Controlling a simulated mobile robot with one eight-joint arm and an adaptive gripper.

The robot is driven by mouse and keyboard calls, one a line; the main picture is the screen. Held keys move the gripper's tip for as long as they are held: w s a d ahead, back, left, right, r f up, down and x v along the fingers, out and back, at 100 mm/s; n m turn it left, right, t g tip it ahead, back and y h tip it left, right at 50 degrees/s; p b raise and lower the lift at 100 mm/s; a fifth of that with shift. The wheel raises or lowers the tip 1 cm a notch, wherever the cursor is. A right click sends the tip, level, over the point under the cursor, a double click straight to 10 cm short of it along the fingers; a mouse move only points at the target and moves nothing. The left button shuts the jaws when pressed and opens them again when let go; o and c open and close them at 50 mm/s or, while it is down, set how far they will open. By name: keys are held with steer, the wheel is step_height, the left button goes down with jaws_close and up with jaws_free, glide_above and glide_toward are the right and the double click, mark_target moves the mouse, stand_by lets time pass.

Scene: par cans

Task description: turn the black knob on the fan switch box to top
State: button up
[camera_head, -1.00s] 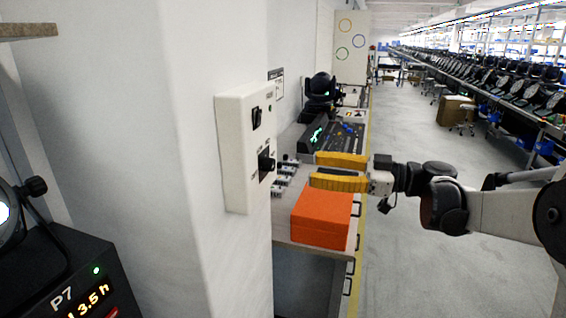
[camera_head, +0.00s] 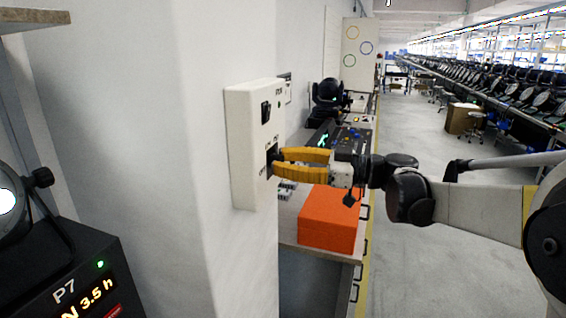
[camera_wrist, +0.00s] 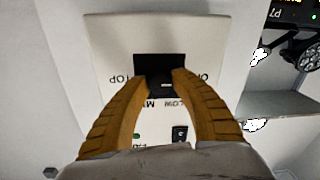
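The white fan switch box (camera_head: 240,150) is fixed to the wall left of centre. Its black knob (camera_wrist: 160,84) sits on a black square plate in the wrist view, with "TOP" printed to the left and other partly hidden labels around it. A small pale mark shows on the knob, but I cannot tell clearly which label it points to. My gripper (camera_head: 279,161) is at the box with its two yellow fingers closed in on either side of the knob. In the wrist view the fingertips (camera_wrist: 164,77) touch or nearly touch the knob's sides.
A black rocker switch (camera_head: 266,112) is above the knob on the box. An orange box (camera_head: 328,222) lies on the bench below my gripper, with a control console (camera_head: 350,143) behind. A black P7 display unit (camera_head: 70,270) stands at lower left.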

jaws_close()
